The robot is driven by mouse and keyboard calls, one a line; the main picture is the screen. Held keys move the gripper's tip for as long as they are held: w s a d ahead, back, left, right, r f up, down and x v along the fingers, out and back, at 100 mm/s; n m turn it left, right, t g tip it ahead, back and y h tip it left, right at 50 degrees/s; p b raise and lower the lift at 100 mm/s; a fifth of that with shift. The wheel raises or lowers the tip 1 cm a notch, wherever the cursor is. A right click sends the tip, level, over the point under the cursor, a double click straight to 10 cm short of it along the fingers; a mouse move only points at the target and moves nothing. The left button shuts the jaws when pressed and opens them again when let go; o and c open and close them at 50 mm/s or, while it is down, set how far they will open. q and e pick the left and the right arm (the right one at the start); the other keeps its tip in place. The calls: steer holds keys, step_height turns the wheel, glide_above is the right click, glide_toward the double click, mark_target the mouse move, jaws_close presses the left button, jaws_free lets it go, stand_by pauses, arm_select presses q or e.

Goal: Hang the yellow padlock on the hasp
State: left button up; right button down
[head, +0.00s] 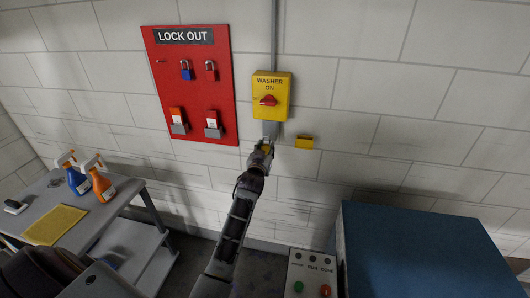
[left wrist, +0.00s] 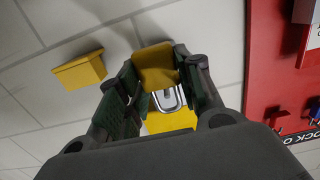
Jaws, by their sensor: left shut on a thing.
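My left gripper (head: 263,150) is raised to the wall, just under the yellow washer switch box (head: 283,97). In the left wrist view my left gripper (left wrist: 157,78) is shut on the yellow padlock (left wrist: 155,58). The padlock's metal shackle (left wrist: 168,98) points toward the switch box (left wrist: 170,122), which shows behind it. In the head view the padlock is mostly hidden by the gripper. A grey piece (head: 272,129) hangs below the box; I cannot make out the hasp there, or whether the shackle touches it. My right gripper is not in view.
A red lock-out board (head: 200,92) with padlocks and tags hangs left of the switch box. A small yellow holder (head: 304,141) is on the wall to the right. A blue-topped cabinet (head: 425,250) stands right, a cart (head: 105,215) with spray bottles left.

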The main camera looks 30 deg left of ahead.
arm_select(q)
steer(key=shift+b+x, duration=0.55)
steer(key=shift+x, duration=0.55)
steer(key=shift+w+a+f, duration=0.1)
steer(key=shift+w+f, duration=0.25)
steer(key=shift+w, duration=0.1)
steer(key=shift+w+f, duration=0.1)
steer(key=shift+f, duration=0.05)
steer(key=o, duration=1)
steer(key=shift+c, duration=0.2)
steer(key=shift+o, duration=0.8)
steer(key=v, duration=1.2)
